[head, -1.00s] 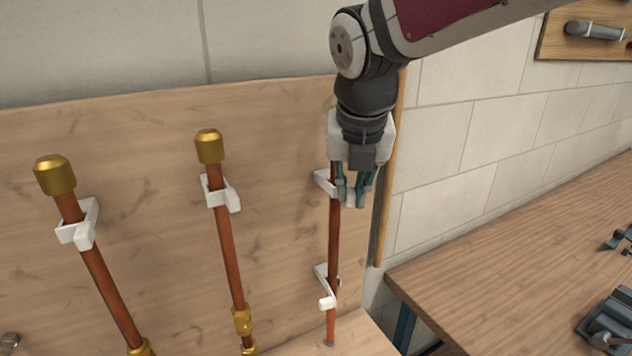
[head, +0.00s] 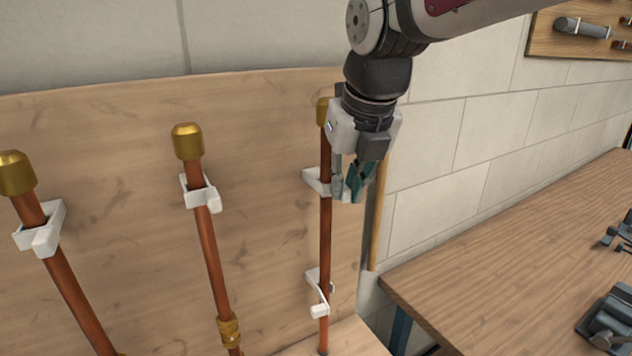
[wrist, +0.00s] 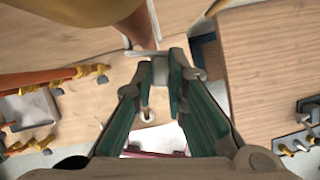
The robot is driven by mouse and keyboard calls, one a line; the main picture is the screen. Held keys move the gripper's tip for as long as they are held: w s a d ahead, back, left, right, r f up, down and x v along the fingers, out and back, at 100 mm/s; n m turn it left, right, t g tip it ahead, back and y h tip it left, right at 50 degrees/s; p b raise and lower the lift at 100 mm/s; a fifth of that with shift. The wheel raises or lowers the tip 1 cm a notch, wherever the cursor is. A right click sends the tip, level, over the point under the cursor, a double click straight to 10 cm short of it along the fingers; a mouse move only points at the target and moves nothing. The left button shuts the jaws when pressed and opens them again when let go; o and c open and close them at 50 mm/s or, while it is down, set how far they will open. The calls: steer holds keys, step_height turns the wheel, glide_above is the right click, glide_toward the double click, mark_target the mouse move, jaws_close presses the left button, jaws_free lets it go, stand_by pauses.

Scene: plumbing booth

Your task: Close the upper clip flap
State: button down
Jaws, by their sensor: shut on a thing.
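The right copper pipe (head: 325,235) stands upright against the wooden board, with a brass cap on top. The white upper clip (head: 316,181) is around or beside it, partly hidden by my gripper (head: 350,192). My gripper points down just right of the pipe, at the upper clip's height. Its teal-padded fingers are shut on the upper clip flap, which is mostly hidden between them. In the wrist view my gripper (wrist: 168,62) has its fingertips close together, with a white bar of the clip (wrist: 140,53) leading to them. I cannot tell the flap's exact angle.
The lower clip (head: 313,278) is on the same pipe, its flap sticking out forward. Two more capped pipes, the middle one (head: 207,245) and the left one (head: 72,290), stand in clips to the left. A wooden bench (head: 500,250) with tools is at the right.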

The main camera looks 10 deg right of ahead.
steer(key=c, duration=1.6)
jaws_free()
steer(key=v, duration=1.2)
